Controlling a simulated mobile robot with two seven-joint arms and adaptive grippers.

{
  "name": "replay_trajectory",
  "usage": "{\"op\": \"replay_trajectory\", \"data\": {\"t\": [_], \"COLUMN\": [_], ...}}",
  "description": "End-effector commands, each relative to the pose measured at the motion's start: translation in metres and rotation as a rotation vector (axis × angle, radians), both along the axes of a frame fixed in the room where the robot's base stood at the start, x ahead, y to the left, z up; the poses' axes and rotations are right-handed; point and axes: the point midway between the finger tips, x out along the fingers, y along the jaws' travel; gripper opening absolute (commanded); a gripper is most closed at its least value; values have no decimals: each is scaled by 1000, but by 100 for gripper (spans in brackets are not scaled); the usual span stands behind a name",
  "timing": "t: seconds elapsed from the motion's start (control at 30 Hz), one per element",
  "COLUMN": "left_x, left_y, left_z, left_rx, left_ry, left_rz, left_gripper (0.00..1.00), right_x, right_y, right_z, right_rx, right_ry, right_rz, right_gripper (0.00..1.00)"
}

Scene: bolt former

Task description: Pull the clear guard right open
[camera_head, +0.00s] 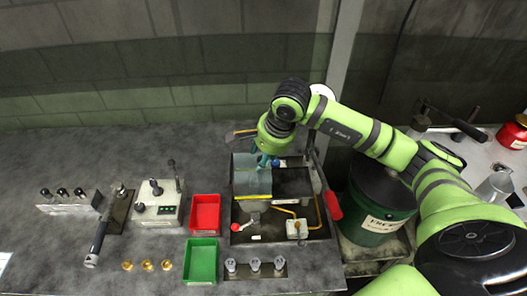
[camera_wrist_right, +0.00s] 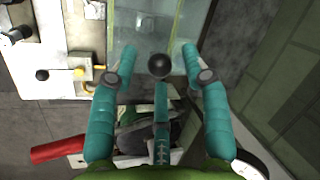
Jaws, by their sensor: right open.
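The clear guard (camera_head: 252,182) is a see-through bluish panel over the bolt former, with a yellow strip along its front edge. In the right wrist view the clear guard (camera_wrist_right: 147,28) lies beyond my fingertips. A black ball knob (camera_wrist_right: 159,66) shows at its edge, between my fingers; I cannot tell whether they touch it. My right gripper (camera_head: 263,161) is over the back of the guard and hides part of it. Its teal fingers are spread open in the wrist view (camera_wrist_right: 158,53), with nothing clasped. My left gripper is out of view.
A red-handled lever (camera_head: 332,205) stands at the machine's right side. A red bin (camera_head: 205,213) and a green bin (camera_head: 202,260) sit to its left. A grey post (camera_head: 342,60) rises behind, and a green drum (camera_head: 375,210) stands right.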

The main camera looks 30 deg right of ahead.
Motion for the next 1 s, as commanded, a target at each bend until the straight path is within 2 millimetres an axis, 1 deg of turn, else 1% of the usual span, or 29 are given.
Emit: {"op": "replay_trajectory", "data": {"t": [0.27,0.3,0.37,0.4,0.57,0.67,0.77,1.0], "left_x": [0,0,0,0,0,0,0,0], "left_y": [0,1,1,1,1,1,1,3], "left_z": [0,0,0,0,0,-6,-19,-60], "left_rx": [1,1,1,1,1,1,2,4], "left_ry": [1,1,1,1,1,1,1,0], "left_rz": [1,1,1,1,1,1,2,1], "left_gripper": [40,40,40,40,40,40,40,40], "right_x": [1,0,0,0,0,-1,-7,-30], "right_y": [0,0,0,0,0,-5,-20,-67], "right_z": [-3,-3,-2,-2,-2,-5,-9,-11], "right_rx": [1,1,1,1,1,0,-3,-6], "right_ry": [-1,-1,-1,-1,0,0,0,-2], "right_rz": [0,0,0,0,0,-1,-4,-7], "right_gripper": [47,31,7,0,0,0,0,0]}}
